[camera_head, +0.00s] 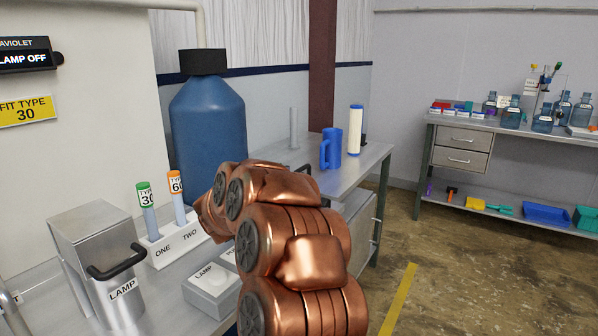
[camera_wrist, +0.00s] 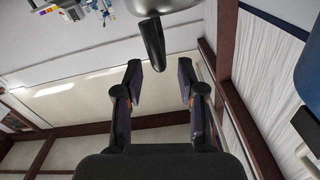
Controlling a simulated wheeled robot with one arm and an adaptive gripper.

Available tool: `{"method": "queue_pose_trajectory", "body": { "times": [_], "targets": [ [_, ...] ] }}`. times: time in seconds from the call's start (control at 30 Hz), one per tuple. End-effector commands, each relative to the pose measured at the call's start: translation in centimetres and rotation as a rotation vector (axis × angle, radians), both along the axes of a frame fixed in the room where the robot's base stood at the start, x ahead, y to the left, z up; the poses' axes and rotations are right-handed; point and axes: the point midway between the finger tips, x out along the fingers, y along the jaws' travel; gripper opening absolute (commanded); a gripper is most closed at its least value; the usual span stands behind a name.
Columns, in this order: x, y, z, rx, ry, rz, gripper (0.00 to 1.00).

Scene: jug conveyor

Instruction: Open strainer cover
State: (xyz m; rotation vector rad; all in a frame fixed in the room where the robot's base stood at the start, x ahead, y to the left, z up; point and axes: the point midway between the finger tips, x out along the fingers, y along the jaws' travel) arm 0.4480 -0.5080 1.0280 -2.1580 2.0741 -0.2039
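In the wrist view my gripper (camera_wrist: 161,78) is open, with its two dark fingers apart and nothing between the pads. A black bar-like handle (camera_wrist: 153,42) juts from a smooth silver-grey body (camera_wrist: 165,5) at the top edge. It shows just beyond and between the fingertips, with no visible contact. This may be the strainer cover, but only a part is in the picture and I cannot tell if it is shut. In the head view my copper-coloured arm hides the gripper, and no strainer can be made out.
A big blue tank (camera_head: 207,125) is behind my arm. Open floor lies right.

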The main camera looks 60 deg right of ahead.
Motion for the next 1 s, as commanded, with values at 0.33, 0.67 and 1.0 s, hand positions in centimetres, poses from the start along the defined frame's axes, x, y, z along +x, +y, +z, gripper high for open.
{"method": "queue_pose_trajectory", "body": {
  "times": [0.33, 0.67, 1.0],
  "targets": [
    [0.2, -4.4, -0.1, 0.000, 0.001, 0.000, 0.39],
    [0.3, -4.9, 0.0, -0.001, -0.001, 0.003, 0.39],
    [0.3, -4.9, 0.0, -0.001, -0.001, 0.003, 0.12]
  ]
}}
